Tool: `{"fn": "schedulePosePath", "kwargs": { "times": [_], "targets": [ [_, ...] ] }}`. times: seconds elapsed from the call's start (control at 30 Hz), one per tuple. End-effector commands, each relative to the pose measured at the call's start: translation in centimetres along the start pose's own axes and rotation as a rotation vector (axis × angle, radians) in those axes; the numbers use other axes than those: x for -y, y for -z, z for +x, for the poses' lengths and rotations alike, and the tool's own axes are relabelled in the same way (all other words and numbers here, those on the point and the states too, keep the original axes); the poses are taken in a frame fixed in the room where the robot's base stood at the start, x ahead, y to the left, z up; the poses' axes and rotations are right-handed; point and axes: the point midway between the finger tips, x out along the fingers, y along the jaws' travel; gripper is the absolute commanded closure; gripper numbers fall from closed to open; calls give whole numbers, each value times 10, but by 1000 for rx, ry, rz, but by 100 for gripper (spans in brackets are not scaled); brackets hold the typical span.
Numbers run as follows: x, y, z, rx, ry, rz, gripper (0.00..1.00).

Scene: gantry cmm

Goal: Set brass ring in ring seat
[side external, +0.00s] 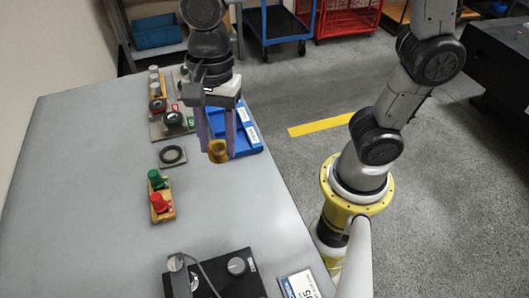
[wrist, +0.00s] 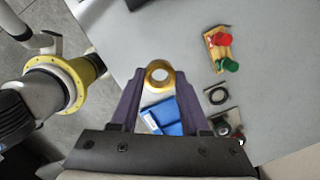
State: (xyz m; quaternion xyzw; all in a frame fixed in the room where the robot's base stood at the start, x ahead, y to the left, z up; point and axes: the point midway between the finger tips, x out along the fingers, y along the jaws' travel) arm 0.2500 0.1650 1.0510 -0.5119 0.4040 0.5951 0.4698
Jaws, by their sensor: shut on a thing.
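The brass ring (side external: 218,156) is between the fingertips of my gripper (side external: 217,146), which is shut on it above the table. In the wrist view the brass ring (wrist: 158,90) shows its round opening towards the camera, with one purple finger on each side. A square grey plate with a black ring-shaped seat (side external: 172,155) lies on the table, left of my gripper in the side view. This seat also shows in the wrist view (wrist: 217,96), right of the held ring and apart from it. Nothing is seen on the seat.
A blue tray (side external: 247,139) lies behind my gripper near the table edge. A wooden block with green and red knobbed pieces (side external: 162,204) stands in front of the seat. Other gauge pieces (side external: 174,119) stand behind it. A black instrument (side external: 238,267) is at the front.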

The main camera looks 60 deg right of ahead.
Motion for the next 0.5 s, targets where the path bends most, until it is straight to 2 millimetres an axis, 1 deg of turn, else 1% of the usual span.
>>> {"fn": "schedulePosePath", "kwargs": {
  "times": [0.03,0.1,0.17,0.2,0.27,0.3,0.4,0.5],
  "targets": [
    [23,3,-1,-1,3,34,100],
    [51,8,-1,-1,9,75,100],
    [74,14,0,-1,13,111,100],
    [89,19,2,-1,17,135,100],
    [111,28,6,-1,22,170,100],
    [126,36,10,-1,26,195,100],
    [157,57,23,-1,35,252,100],
    [179,79,39,-1,41,298,100]
  ]
}}
